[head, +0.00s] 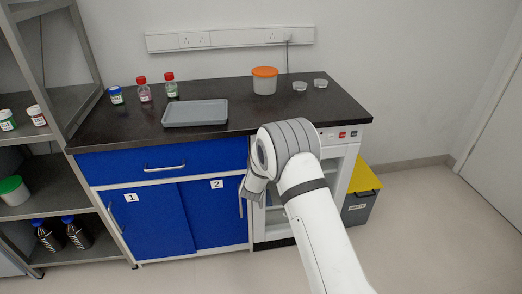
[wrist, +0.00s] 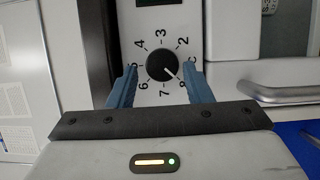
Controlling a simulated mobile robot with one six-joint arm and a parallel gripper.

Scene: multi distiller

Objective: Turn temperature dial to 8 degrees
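The temperature dial (wrist: 162,65) is a round black knob on a white panel in the wrist view, ringed by printed numbers. Its white pointer mark slants to the lower right, toward the 8. My gripper (wrist: 159,68) is open, with one blue-grey finger on each side of the dial. A gap shows between the knob and each finger, and the fingers cover parts of the number ring. In the head view my arm hides the dial; part of the white front panel (head: 340,134) shows under the counter's right end.
A dark display (wrist: 158,2) is at the wrist view's top edge, and a metal handle (wrist: 285,94) is at right. In the head view, the black counter (head: 245,115) holds a grey tray (head: 195,113), bottles and an orange-lidded tub (head: 264,84). A yellow-lidded bin (head: 362,190) stands right.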

